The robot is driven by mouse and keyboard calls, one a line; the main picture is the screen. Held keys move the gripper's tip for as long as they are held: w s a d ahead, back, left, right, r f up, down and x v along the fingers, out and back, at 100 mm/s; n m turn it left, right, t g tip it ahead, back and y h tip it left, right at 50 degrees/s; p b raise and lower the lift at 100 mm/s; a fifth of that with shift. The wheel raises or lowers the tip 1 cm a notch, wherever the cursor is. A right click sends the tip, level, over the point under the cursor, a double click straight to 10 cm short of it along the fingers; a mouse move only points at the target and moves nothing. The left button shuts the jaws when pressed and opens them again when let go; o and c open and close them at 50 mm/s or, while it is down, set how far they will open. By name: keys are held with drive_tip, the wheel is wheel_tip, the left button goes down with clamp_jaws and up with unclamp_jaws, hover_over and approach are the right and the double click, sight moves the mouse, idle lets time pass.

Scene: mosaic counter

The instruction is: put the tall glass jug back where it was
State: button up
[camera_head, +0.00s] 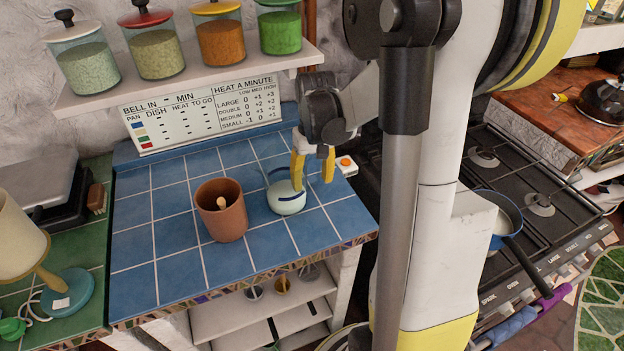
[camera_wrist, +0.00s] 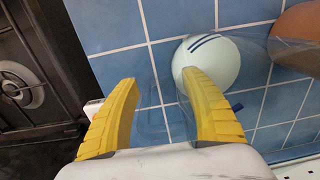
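My gripper (camera_head: 313,170) points down over the blue tiled counter, with its two yellow fingers apart. In the wrist view my gripper (camera_wrist: 160,85) has faint, clear glass outlines between and beside its fingers. These may be the tall glass jug, but its full shape is too transparent to make out, and I cannot tell whether the fingers press on it. A pale mint round pot (camera_head: 287,199) with dark blue stripes stands just left of the fingers. In the wrist view the pot (camera_wrist: 215,58) is beyond the right finger, partly hidden by it.
A terracotta pot (camera_head: 228,222) with a wooden utensil stands left of the mint pot. A sign board (camera_head: 200,112) leans behind, under a shelf of lidded jars. The blue tiled counter (camera_head: 165,237) is clear at left and front. A stove with a pan (camera_head: 497,214) is right.

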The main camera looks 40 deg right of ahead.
sight(314, 155)
drive_tip(key=shift+r, duration=0.1)
drive_tip(key=r+p, duration=0.2)
drive_tip(key=r, duration=0.4)
drive_tip(key=r+p, duration=0.2)
drive_tip(key=r, duration=0.4)
drive_tip(key=shift+s+d+r+p, duration=0.1)
drive_tip(key=shift+d+p, duration=0.1)
drive_tip(key=shift+p, duration=0.1)
